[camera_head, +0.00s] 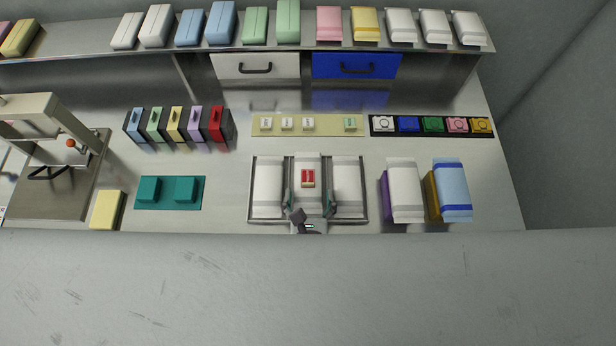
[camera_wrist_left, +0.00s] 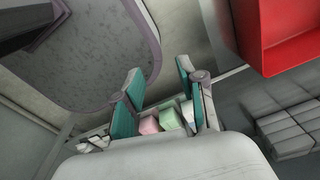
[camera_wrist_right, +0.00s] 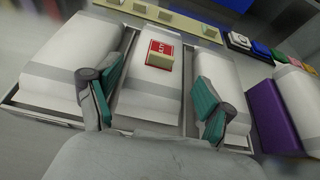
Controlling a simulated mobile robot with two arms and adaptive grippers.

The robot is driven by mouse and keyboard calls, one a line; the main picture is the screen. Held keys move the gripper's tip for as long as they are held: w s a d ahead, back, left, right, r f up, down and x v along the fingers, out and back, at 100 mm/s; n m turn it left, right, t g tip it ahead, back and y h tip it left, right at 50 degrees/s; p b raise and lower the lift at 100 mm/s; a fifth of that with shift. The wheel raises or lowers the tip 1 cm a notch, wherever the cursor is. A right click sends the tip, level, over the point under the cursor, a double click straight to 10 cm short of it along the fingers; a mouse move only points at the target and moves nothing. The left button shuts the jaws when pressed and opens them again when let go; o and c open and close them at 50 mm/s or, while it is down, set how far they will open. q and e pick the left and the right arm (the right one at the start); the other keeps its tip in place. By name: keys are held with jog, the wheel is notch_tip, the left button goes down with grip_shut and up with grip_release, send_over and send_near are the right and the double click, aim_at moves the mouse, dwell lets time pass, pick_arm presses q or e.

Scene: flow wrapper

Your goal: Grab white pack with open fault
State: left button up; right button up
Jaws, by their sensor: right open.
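A metal tray (camera_head: 251,207) holds three white packs side by side: a left pack (camera_head: 267,185), a middle pack (camera_head: 309,163) and a right pack (camera_head: 347,185). A small block with a red face (camera_head: 308,177) sits on the middle pack, and it also shows in the right wrist view (camera_wrist_right: 160,52). My right gripper (camera_head: 310,202) is open, with its teal fingers on either side of the middle pack's near part. Contact cannot be told. My left gripper (camera_wrist_left: 160,90) shows only in its wrist view, open and empty, away from the tray.
A white pack (camera_head: 405,180) and a blue pack (camera_head: 453,185) lie right of the tray. Behind it are a cream strip with small blocks (camera_head: 290,132) and a black button strip (camera_head: 430,133). A shelf of packs (camera_head: 290,47) runs along the back.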

aim_at(308, 187)
jog(key=p+x, duration=0.1)
jog(key=x, duration=0.4)
jog(key=shift+w+a, duration=0.1)
jog(key=shift+w, duration=0.05)
jog(key=shift+r, duration=0.1)
jog(key=shift+c, duration=1.3)
jog(key=c, duration=0.7)
